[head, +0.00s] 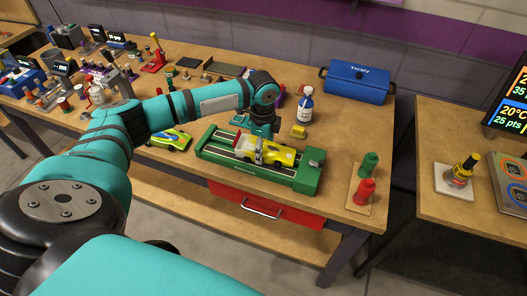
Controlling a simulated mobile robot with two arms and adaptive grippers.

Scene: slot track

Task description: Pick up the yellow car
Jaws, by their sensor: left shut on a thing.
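The yellow car (281,155) is in or just above the green slot-track block (219,159) on the workbench; I cannot tell whether it still touches the track. My left gripper (259,148) reaches down from behind and is shut on the yellow car near its middle. The fingers are small here and partly merge with the car. My right gripper is not in view.
Clutter fills the bench's left.

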